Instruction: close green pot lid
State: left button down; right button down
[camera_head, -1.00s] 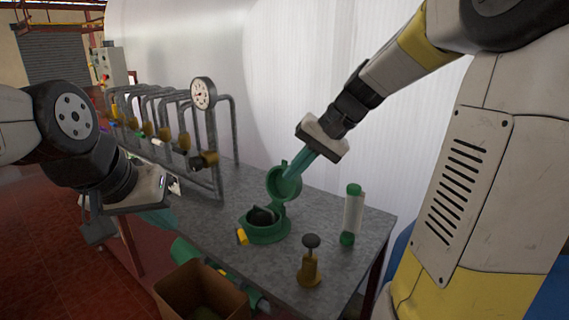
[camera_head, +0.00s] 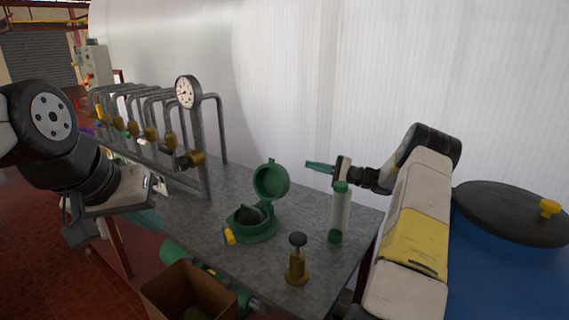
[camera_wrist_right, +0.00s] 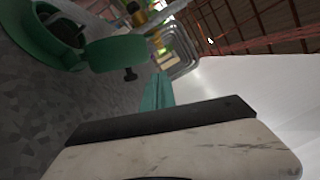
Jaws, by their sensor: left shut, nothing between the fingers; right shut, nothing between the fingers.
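The green pot (camera_head: 256,228) stands on the grey table, with something dark inside it. Its round green lid (camera_head: 271,180) stands up, open, at the back of the pot. The pot (camera_wrist_right: 45,40) and lid (camera_wrist_right: 117,53) also show at the upper left of the right wrist view. My right gripper (camera_head: 312,166) is shut and empty, to the right of the lid and apart from it; its teal fingers (camera_wrist_right: 157,92) show together in the right wrist view. My left gripper (camera_head: 140,222) is at the left by the table's edge, shut and partly hidden by its wrist.
A clear tube with green caps (camera_head: 340,212) stands under my right wrist. A brass valve with a black knob (camera_head: 297,262) stands at the front. Grey pipes with a gauge (camera_head: 188,92) are behind left. A brown box (camera_head: 190,292) is below the table's front edge.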

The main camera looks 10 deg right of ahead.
aim_at(279, 169)
jog(key=w+a, duration=0.1)
jog(key=a, duration=0.2)
jog(key=w+a+r, duration=0.1)
jog(key=a, duration=0.2)
jog(key=w+a, duration=0.1)
jog(key=a, duration=0.2)
jog(key=shift+a+r, duration=0.35)
jog(key=shift+a, duration=0.05)
jog(key=shift+s+a+r, duration=0.15)
jog(key=shift+s+a, duration=0.25)
jog(key=shift+a, duration=0.1)
jog(key=shift+s+a+r+n, duration=0.4)
jog(key=shift+s+a+n, duration=0.35)
jog(key=shift+n, duration=0.15)
jog(key=shift+d+g, duration=0.1)
jog(key=shift+g, duration=0.2)
